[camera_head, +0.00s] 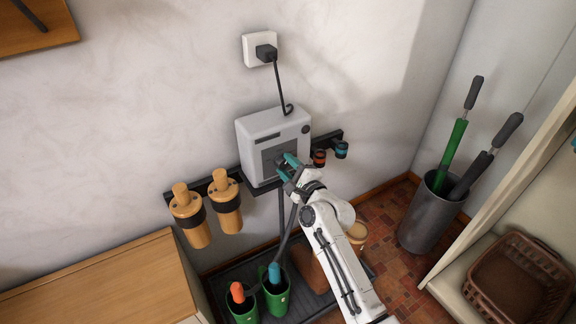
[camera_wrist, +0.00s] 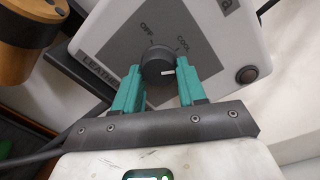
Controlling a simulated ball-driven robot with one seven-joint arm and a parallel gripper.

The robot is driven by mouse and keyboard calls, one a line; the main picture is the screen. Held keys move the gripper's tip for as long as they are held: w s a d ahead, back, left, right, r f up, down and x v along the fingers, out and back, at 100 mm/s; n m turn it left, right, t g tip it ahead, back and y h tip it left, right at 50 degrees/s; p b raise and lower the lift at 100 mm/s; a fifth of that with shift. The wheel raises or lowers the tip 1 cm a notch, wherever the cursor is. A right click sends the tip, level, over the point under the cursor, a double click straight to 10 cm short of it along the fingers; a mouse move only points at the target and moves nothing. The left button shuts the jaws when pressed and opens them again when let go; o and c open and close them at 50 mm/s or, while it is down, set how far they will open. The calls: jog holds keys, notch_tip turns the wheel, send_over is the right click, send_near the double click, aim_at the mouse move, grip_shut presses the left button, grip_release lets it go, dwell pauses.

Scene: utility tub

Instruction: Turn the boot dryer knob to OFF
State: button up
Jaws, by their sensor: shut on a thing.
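The boot dryer (camera_head: 272,137) is a light grey box on the wall rail, with a dark grey front panel. It also fills the top of the wrist view (camera_wrist: 222,58). Its dark round knob (camera_wrist: 158,62) shows there between my green fingertips. OFF is printed above left of the knob and COOL above right. In the head view my fingers hide the knob.
A plug in a wall socket (camera_head: 260,50) feeds the dryer by a black cord. Two wooden-handled items (camera_head: 226,200) hang left on the rail. A metal bin (camera_head: 430,214) with long-handled tools stands right, a wooden cabinet (camera_head: 110,285) left.

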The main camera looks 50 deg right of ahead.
jog(key=n, duration=0.4)
jog(key=shift+r+n, duration=0.1)
jog(key=shift+n, duration=0.2)
jog(key=n, duration=0.5)
jog(key=shift+a+h+p, duration=0.1)
jog(key=shift+h+p, duration=0.2)
jog(key=n, duration=0.4)
jog(key=shift+a+n, duration=0.1)
jog(key=shift+n, duration=0.2)
jog(key=n+b, duration=0.1)
jog(key=n, duration=0.3)
jog(key=shift+w+n+h, duration=0.1)
jog(key=shift+n+h, duration=0.2)
jog(key=shift+n, duration=0.1)
jog(key=o, duration=1.1)
jog(key=shift+r, duration=0.1)
jog(key=shift+c, duration=0.2)
